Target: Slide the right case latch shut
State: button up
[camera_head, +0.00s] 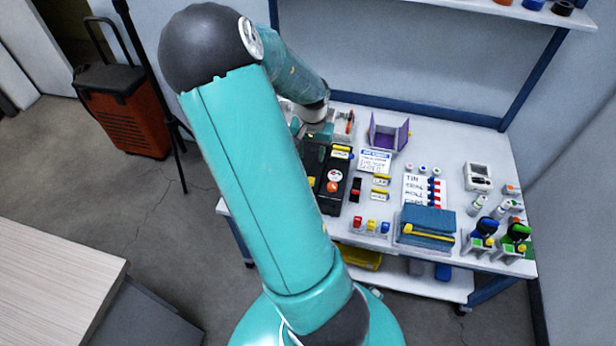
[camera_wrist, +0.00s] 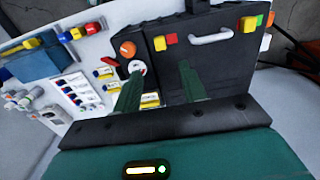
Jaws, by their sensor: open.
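In the wrist view the dark case (camera_wrist: 222,62) lies at upper right with a pale handle (camera_wrist: 211,37). A yellow latch with a red square (camera_wrist: 160,43) is on the handle's left, nearer the labelled cards. A yellow latch with a green patch (camera_wrist: 249,23) is on its right. This view is turned round from the head view, so the red-marked latch is the case's right one. My gripper (camera_wrist: 160,68) is open, its two green fingers apart over the case, with nothing visible between them. In the head view the case (camera_head: 311,160) is mostly hidden by my arm.
A black unit (camera_head: 332,190) with an orange knob stands close beside the case. Label cards (camera_head: 375,160), a purple open box (camera_head: 388,135), small coloured blocks (camera_head: 371,226) and a blue box (camera_head: 428,222) fill the table rightward. A white table strip shows between the blocks and cards.

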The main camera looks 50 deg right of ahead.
aim_at(311, 180)
notch_tip(311, 180, down, 12)
jog(key=shift+r, duration=0.1)
jog(key=shift+c, duration=0.4)
